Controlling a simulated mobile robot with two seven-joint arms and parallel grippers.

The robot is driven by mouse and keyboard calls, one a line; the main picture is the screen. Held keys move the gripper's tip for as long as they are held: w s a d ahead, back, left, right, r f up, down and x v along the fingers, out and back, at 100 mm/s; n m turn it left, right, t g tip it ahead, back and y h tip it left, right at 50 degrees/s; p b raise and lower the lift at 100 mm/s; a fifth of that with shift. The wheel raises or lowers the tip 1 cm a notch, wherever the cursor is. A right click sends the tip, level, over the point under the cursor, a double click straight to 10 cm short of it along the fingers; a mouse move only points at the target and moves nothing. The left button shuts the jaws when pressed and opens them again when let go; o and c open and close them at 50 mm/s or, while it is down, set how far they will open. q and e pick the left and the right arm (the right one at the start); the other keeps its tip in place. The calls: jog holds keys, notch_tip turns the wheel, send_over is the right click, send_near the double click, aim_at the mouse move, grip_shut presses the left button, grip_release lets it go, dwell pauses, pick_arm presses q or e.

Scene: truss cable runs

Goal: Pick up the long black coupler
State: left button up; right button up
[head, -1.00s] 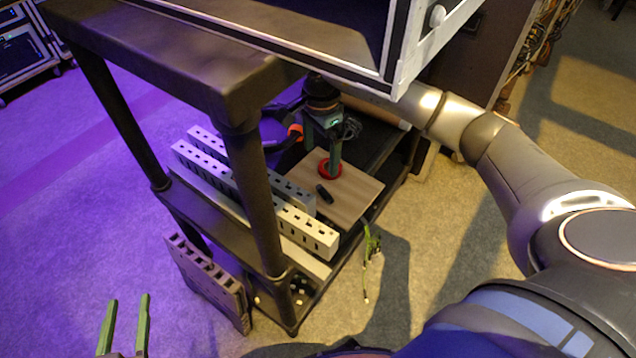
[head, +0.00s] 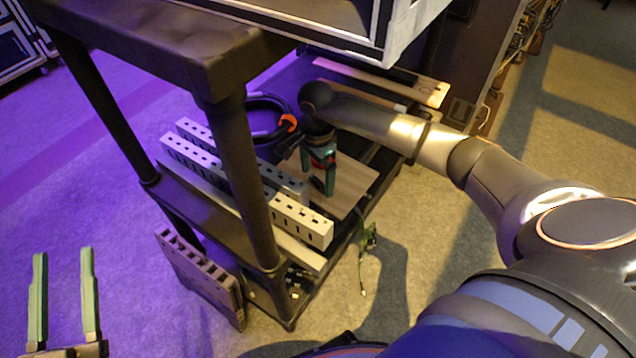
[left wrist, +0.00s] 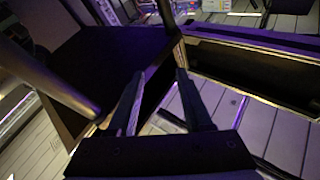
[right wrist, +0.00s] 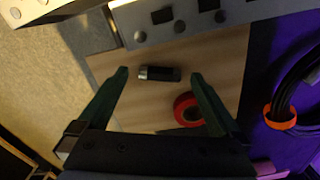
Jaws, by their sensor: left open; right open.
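The long black coupler (right wrist: 158,73), dark with a silvery end, lies on a wooden board (right wrist: 228,55) in the right wrist view. My right gripper (right wrist: 160,76) is open, with one fingertip to each side of the coupler's ends; the fingers do not grip it. In the head view the right gripper (head: 318,180) points down over the board, and the coupler is a small dark shape between the fingers. My left gripper (head: 63,252) is open and empty at the lower left, away from the shelf.
A red tape ring (right wrist: 187,109) lies on the board beside the right finger in the right wrist view. Slotted pale strips (head: 250,195) stand along the board's near-left side. Black cable with an orange clip (right wrist: 279,118) is close by. A shelf post (head: 235,170) stands in front.

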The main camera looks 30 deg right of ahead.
jog(key=shift+f, duration=0.6)
jog(key=shift+c, duration=0.2)
jog(key=c, duration=1.3)
jog(key=shift+r, duration=0.2)
